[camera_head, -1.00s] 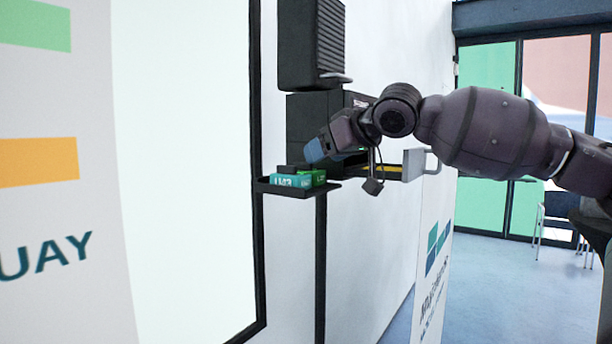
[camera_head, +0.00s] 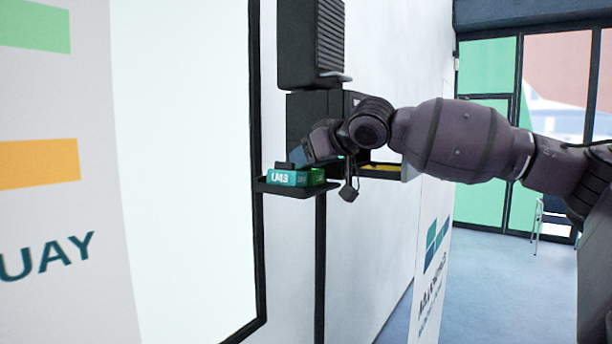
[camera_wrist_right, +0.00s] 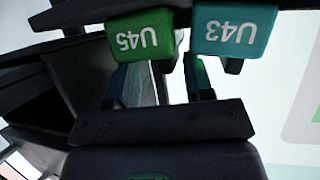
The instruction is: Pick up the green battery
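The green battery (camera_head: 318,176) lies on a small black wall shelf (camera_head: 299,189), to the right of a teal battery (camera_head: 283,178) marked U43. In the right wrist view the green battery (camera_wrist_right: 140,42), marked U45, is beside the teal battery (camera_wrist_right: 240,35), with a narrow gap between them. My left gripper is not in view.
A black ribbed box (camera_head: 311,45) hangs on the wall above the shelf. Another dark box with a yellow strip (camera_head: 381,170) is behind my right arm. A black-framed white panel (camera_head: 185,170) is to the left. Open floor (camera_head: 500,285) shows at right.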

